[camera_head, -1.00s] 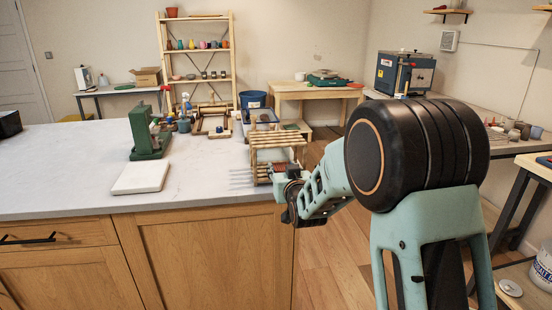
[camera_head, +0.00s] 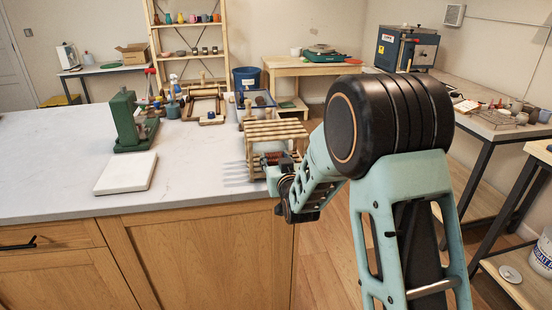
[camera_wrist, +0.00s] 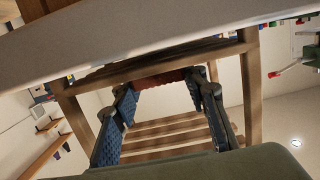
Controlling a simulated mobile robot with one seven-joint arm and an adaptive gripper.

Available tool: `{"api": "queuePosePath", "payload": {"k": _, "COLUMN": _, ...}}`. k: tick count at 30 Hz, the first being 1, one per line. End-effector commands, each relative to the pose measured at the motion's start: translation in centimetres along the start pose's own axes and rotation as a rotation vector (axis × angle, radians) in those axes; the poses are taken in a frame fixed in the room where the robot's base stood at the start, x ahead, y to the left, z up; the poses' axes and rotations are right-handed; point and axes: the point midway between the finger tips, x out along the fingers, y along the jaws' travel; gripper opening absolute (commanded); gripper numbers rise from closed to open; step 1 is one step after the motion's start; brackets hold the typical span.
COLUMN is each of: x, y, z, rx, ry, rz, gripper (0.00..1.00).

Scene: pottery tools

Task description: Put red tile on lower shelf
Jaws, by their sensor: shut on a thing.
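My gripper (camera_wrist: 160,88) is shut on the red tile (camera_wrist: 160,78), which lies between the blue-padded fingertips in the wrist view. The small slatted wooden shelf (camera_head: 276,129) stands at the right end of the counter in the head view. In the wrist view, its posts and slats (camera_wrist: 160,138) frame the fingers and the tile. My gripper is at the near, open side of the shelf, below its top slats. The fingertips are mostly hidden in the head view. I cannot tell whether the tile touches a lower slat.
A white slab (camera_head: 126,173) and a green press (camera_head: 128,122) stand to the left on the counter (camera_head: 60,150). Several metal tools (camera_head: 236,172) lie just left of the shelf. Wooden frames (camera_head: 205,103) and a blue bin (camera_head: 246,78) are behind.

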Motion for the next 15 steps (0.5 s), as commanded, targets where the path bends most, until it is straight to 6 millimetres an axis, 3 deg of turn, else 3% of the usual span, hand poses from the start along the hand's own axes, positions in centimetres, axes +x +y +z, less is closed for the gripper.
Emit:
{"api": "queuePosePath", "payload": {"k": 12, "x": -0.04, "y": 0.0, "z": 0.69, "rx": 0.0, "ry": 0.003, "rz": 0.001, "gripper": 0.1}}
{"api": "queuePosePath", "payload": {"k": 13, "x": -0.07, "y": 0.0, "z": 0.57, "rx": 0.0, "ry": 0.002, "rz": 0.001, "gripper": 0.43}}
{"api": "queuePosePath", "payload": {"k": 15, "x": -0.07, "y": 0.0, "z": 0.54, "rx": 0.0, "ry": 0.002, "rz": 0.001, "gripper": 0.51}}
